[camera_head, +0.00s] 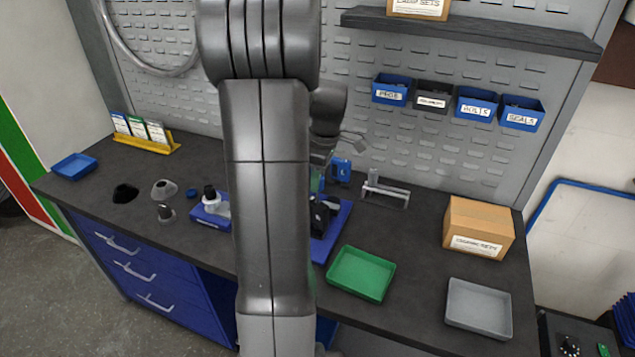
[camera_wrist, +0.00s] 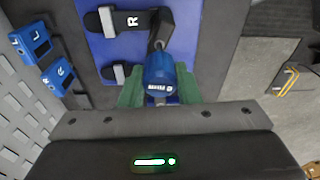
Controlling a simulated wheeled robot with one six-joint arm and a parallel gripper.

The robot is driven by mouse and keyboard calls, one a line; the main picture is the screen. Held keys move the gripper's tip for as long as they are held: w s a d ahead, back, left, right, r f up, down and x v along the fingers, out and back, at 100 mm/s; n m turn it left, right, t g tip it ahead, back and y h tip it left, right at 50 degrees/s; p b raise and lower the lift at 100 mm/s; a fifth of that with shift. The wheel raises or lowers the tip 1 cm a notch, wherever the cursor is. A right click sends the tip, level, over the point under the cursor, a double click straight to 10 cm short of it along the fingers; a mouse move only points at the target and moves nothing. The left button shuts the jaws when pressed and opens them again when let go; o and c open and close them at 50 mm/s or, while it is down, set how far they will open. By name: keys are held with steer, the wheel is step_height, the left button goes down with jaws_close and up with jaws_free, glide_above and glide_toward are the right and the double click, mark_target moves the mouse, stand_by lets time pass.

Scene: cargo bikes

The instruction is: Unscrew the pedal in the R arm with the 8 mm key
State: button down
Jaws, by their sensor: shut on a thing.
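My gripper (camera_wrist: 159,88) is shut on the 8 mm key, whose blue labelled handle (camera_wrist: 159,70) shows between the green fingers in the wrist view. A dark part (camera_wrist: 160,30) lies just beyond the handle; I cannot tell whether it is the pedal or whether the key is seated in it. The black R arm (camera_wrist: 118,20), marked R, lies on the blue mat (camera_wrist: 95,45) beside it. A second dark arm (camera_wrist: 116,74) is nearer. In the head view my arm hides most of the gripper and key; part of the blue mat (camera_head: 341,222) shows.
Two blue blocks (camera_wrist: 35,38) with white letters stand at the back of the bench. A green tray (camera_head: 361,273), a grey tray (camera_head: 479,308) and a cardboard box (camera_head: 478,229) stand to the right. A grey holder (camera_head: 386,190) is behind. A blue holder (camera_head: 210,214) is left of my arm.

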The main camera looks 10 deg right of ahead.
steer(key=shift+f+n, duration=0.1)
steer(key=shift+n, duration=0.3)
steer(key=n, duration=0.3)
steer(key=shift+g, duration=0.3)
steer(key=shift+r+p, duration=0.5)
steer(key=shift+r, duration=0.1)
steer(key=shift+r, duration=0.15)
steer(key=shift+r+p, duration=1.4)
steer(key=shift+r, duration=1)
